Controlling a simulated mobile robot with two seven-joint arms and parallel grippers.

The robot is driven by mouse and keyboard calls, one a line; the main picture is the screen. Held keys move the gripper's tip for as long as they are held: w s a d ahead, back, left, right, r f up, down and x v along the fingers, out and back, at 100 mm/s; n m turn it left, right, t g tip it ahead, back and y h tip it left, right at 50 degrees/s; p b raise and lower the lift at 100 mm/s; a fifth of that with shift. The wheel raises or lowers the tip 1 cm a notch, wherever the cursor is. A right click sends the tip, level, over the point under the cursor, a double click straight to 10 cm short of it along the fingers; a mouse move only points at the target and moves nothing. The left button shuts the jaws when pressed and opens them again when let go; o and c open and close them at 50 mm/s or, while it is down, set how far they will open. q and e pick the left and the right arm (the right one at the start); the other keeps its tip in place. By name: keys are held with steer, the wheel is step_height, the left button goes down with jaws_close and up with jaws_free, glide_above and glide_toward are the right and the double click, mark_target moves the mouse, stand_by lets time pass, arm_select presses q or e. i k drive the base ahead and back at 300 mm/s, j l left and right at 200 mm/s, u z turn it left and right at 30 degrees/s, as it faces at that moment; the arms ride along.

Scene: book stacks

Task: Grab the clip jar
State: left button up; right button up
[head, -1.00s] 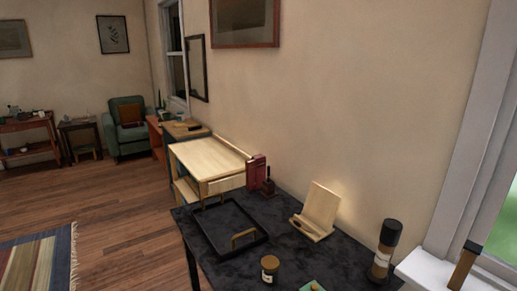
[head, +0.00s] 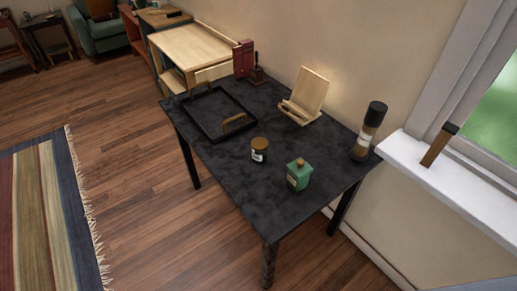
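A small dark jar with a brown lid and a pale label (head: 259,151) stands upright on the dark table (head: 225,165), near the middle of its top. A green square container with a small brown stopper (head: 299,175) stands to its right, closer to the near corner. The frames do not show what either holds, so I cannot be sure which is the clip jar. Neither of my grippers is in view.
A black tray with wooden handles (head: 203,135) lies left of the jar. A wooden stand (head: 305,96) and a tall dark-capped cylinder (head: 369,133) are behind and right. The table's near part is clear. A striped rug (head: 45,215) lies on the floor left.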

mark_target(258, 157)
steer(key=i+j, duration=0.1)
steer(key=j, duration=0.25)
steer(key=i+j, duration=0.15)
steer(key=j, duration=0.2)
steer(key=i+j, duration=0.1)
steer(key=j, duration=0.25)
steer(key=i+j, duration=0.15)
steer(key=j, duration=0.2)
steer(key=z, duration=1.6)
